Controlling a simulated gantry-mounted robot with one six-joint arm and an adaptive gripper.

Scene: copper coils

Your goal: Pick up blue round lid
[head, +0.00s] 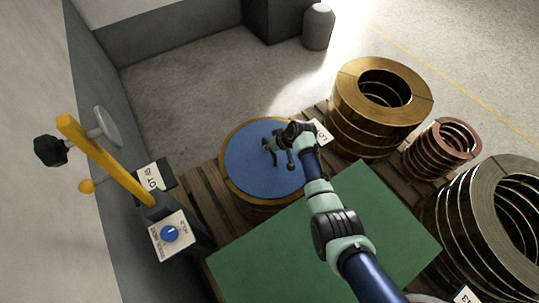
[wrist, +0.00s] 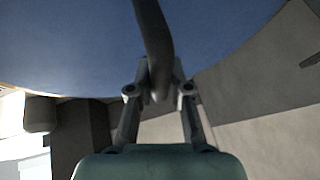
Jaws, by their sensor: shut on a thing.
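The blue round lid (head: 248,165) lies on top of a coil (head: 229,188) whose copper-coloured rim shows around it in the head view. The blue lid (wrist: 70,45) fills the upper part of the wrist view. A dark curved handle (wrist: 152,35) crosses in front of it there. My gripper (wrist: 160,92) is shut on the handle, its fingers on either side of it. In the head view my gripper (head: 276,150) is over the lid, right of its middle. I cannot tell whether the lid is clear of the coil.
A green board (head: 270,240) lies in front. A large brass coil (head: 375,125), a smaller copper coil (head: 432,155) and a grey coil (head: 475,225) stand to the right on wooden pallets. A yellow post (head: 105,165) and a box with a blue knob (head: 169,234) stand left.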

